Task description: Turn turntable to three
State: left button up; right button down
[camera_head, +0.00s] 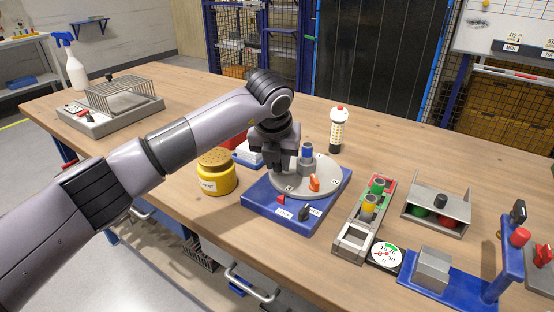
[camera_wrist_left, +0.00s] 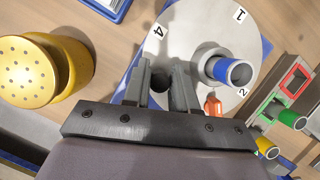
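The turntable (camera_head: 285,184) is a round grey disc on a blue base (camera_head: 262,201). In the left wrist view the disc (camera_wrist_left: 205,30) shows labels 4, 1 and 2; no 3 shows. A grey post with a blue top (camera_head: 307,151) and an orange piece (camera_head: 314,184) stand on it. A red pointer (camera_head: 281,199) and a black knob (camera_head: 304,213) are at the base's front. My left gripper (camera_head: 283,164) points down over the disc's left part, beside the post. In the wrist view its fingers (camera_wrist_left: 162,82) are apart, with something dark between; I cannot tell if they grip it.
A yellow perforated canister (camera_head: 215,175) stands close left of the base. A grey tray with coloured cylinders (camera_head: 352,240) and a dial (camera_head: 386,256) are to the right. A bottle with a red top (camera_head: 336,130) stands behind. The front left table is mostly clear.

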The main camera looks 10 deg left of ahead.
pick_arm(q)
jog(key=shift+o, duration=1.1)
jog(key=v, duration=0.7)
jog(key=shift+r, duration=0.1)
jog(key=shift+s, duration=0.1)
